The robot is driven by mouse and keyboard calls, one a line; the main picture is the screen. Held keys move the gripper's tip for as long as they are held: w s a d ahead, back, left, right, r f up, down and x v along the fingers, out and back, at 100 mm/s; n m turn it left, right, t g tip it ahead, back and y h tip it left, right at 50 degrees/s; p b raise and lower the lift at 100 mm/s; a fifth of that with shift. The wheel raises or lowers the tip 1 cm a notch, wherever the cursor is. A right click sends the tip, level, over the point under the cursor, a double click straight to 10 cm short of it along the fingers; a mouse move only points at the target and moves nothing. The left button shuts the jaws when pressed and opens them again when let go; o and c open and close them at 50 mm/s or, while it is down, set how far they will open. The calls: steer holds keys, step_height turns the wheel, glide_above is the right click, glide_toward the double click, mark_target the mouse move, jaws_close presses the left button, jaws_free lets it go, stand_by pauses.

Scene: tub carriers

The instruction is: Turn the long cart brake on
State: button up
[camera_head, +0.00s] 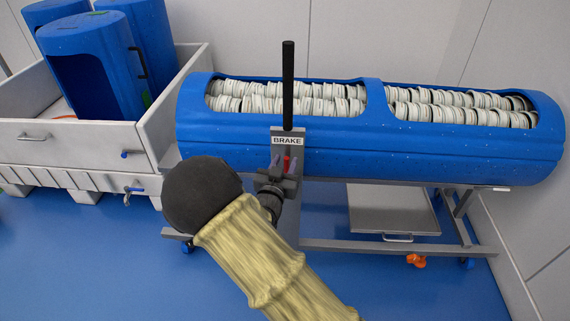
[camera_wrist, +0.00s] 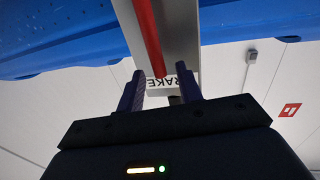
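The long cart (camera_head: 370,150) carries a blue tub with two openings full of pale discs. A grey brake plate (camera_head: 301,155) labelled BRAKE is on its near side, with a tall black post (camera_head: 288,85) upright above it. A red lever (camera_head: 286,163) shows in front of the plate, below the label. My gripper (camera_head: 284,162) is at the lever, its fingers apart. In the wrist view the red lever (camera_wrist: 149,38) runs down between the two open fingers (camera_wrist: 160,88), with visible gaps on both sides. I cannot tell whether the fingers reach around it in depth.
A grey cart (camera_head: 70,140) with several blue tubs stands at the left. The long cart's frame has a lower rail (camera_head: 400,247), a grey panel (camera_head: 392,208) and an orange part (camera_head: 416,261) near the floor. Blue floor is open in front; walls close the back and right.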

steer(key=shift+w, duration=0.35)
jaws_close()
